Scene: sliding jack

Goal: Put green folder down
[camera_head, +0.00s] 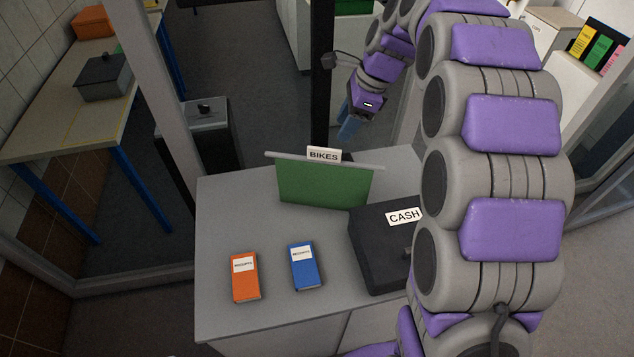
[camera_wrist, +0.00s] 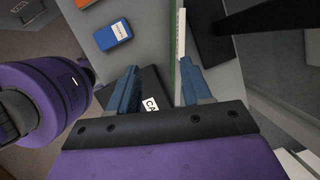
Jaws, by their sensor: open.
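The green folder (camera_head: 325,186) stands on the grey desk, hanging below a grey top rail with a white BIKES label (camera_head: 324,154). In the wrist view the folder is edge-on, a thin green strip (camera_wrist: 177,75), close to the right finger. My gripper (camera_head: 349,126) is above and behind the folder in the head view, its blue fingers pointing down. In the wrist view my gripper (camera_wrist: 160,66) is open with its fingers wide apart. The folder's line runs between the fingers, but I cannot tell its depth from them.
On the grey desk (camera_head: 225,215) are an orange box (camera_head: 245,283), a blue box (camera_head: 306,274) and a black CASH box (camera_head: 375,255). Bare desk lies left of the folder. A dark post (camera_head: 321,90) rises behind the desk. A side table (camera_head: 50,140) stands at left.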

